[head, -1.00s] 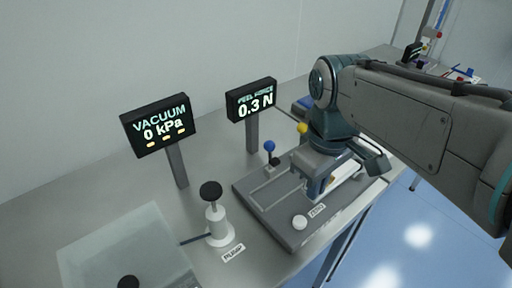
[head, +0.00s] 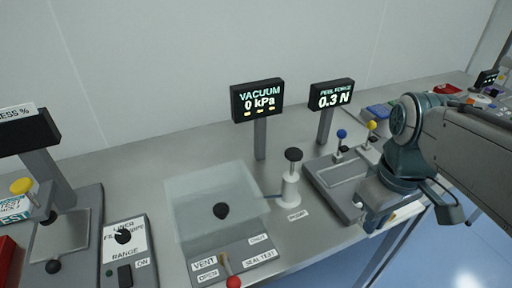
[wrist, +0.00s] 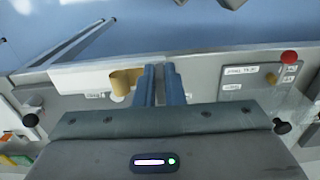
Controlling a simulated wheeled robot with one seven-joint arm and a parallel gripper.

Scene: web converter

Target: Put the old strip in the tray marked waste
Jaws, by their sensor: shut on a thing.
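My gripper (head: 368,213) is at the front right of the peel force fixture (head: 318,182) in the head view. In the wrist view its two fingers (wrist: 160,70) are close together and shut on a strip. A tan curled part of the strip (wrist: 122,82) shows just left of the fingers, next to a pale flat band. Part of the strip is hidden by the fingers. In the head view a small tan and white piece (head: 402,214) shows beside my gripper. I cannot make out a tray marked waste.
The peel force display (head: 332,96) reads 0.3 N and the vacuum display (head: 258,101) reads 0 kPa. A clear chamber (head: 195,195) and a pump (head: 291,185) stand left of the fixture. A red object (head: 8,262) is cut off at the left edge. The bench front is near.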

